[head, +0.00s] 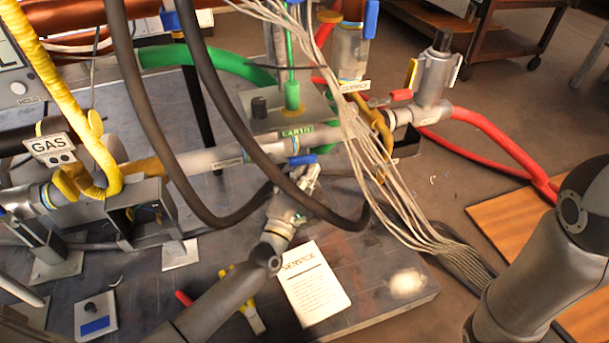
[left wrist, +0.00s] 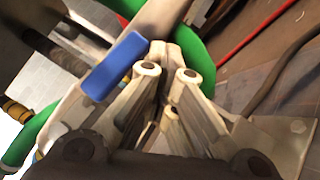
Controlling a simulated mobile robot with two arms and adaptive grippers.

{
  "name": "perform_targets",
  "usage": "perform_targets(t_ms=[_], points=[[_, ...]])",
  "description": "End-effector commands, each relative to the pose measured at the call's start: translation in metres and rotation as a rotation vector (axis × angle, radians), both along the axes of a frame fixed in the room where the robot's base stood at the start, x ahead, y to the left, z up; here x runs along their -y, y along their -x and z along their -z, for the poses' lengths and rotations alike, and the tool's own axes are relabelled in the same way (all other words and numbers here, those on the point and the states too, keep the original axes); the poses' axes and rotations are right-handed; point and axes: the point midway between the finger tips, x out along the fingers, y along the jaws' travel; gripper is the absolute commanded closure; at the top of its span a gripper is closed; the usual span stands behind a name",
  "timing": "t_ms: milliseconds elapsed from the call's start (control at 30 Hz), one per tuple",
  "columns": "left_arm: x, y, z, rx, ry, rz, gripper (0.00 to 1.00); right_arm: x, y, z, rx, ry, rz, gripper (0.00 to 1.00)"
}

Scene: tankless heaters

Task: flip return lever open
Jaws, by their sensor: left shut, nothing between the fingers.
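A blue lever handle (head: 302,159) sits on the grey horizontal pipe (head: 210,160) in the middle of the head view; I take it for the return lever. My left gripper (head: 308,178) is shut and empty, with its fingertips just below the handle. In the left wrist view the blue handle (left wrist: 115,66) lies slanted just left of the closed fingers (left wrist: 168,62). I cannot tell whether they touch. The valve body under the handle is mostly hidden by the gripper. My right gripper is out of view.
Dark hoses (head: 205,90) and a bundle of pale wires (head: 385,165) hang near my left gripper. A service card (head: 315,285) lies on the metal board. A red-handled valve (head: 400,95) and red hose (head: 500,140) are at the right. A yellow gas hose (head: 60,75) is left.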

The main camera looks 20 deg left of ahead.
Motion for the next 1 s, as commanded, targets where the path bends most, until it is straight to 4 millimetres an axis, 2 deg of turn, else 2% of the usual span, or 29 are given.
perform_targets(t_ms=[667,833,1000], points=[[0.0,0.002,-0.001,0.0,-0.001,0.0,1.0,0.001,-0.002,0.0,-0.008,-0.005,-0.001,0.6],[-0.002,0.019,0.006,-0.003,-0.002,0.001,1.0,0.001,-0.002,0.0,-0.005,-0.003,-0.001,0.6],[-0.007,0.052,0.016,-0.004,-0.002,0.002,1.0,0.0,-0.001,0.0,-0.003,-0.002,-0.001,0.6]])
